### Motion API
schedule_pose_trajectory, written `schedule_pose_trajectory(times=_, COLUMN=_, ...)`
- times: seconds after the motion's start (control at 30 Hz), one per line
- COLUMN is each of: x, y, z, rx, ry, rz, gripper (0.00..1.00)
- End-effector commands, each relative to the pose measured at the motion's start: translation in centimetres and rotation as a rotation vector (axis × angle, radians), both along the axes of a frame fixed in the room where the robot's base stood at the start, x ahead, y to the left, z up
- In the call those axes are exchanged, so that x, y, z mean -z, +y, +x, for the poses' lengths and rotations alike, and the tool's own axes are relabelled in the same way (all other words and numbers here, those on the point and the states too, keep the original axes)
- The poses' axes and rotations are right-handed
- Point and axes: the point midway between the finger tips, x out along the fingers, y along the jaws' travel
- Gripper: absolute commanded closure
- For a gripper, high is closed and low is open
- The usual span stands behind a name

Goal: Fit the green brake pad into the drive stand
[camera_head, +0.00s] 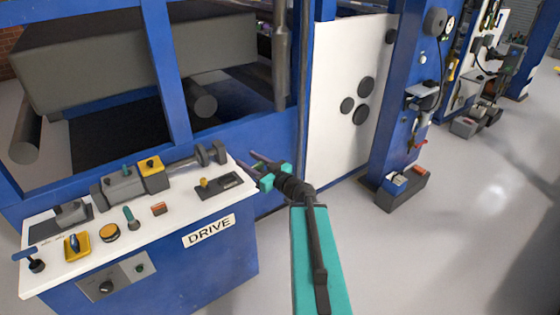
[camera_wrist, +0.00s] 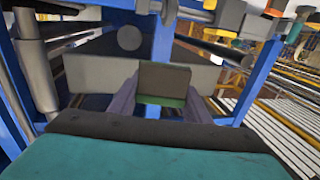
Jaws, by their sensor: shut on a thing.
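My gripper (camera_head: 256,162) is in the air just beyond the right end of the drive stand (camera_head: 205,275), a blue cabinet with a white top and a DRIVE label. In the wrist view, my gripper (camera_wrist: 162,112) is shut on the green brake pad (camera_wrist: 164,80), a block with a grey-brown upper part and a green lower strip between the two fingers. In the head view the pad cannot be made out clearly. The stand top carries a grey block with a green knob (camera_head: 123,187), a yellow block (camera_head: 151,168) and a dark plate (camera_head: 220,188).
A grey spool-shaped part (camera_head: 205,155) sits at the stand's back edge. Small controls, including an orange button (camera_head: 109,233) and a teal-handled item (camera_head: 130,218), crowd the left and middle. Blue machine frame (camera_head: 240,130) stands behind.

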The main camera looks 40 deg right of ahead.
Motion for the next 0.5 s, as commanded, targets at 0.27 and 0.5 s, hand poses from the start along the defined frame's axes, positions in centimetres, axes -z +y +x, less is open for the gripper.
schedule_pose_trajectory(times=0.27, x=-0.5, y=10.9, z=1.8, rx=-0.281, ry=0.004, rz=-0.001, gripper=0.84)
schedule_pose_trajectory(times=0.5, x=-0.2, y=20.2, z=1.8, rx=-0.529, ry=0.006, rz=-0.002, gripper=0.84)
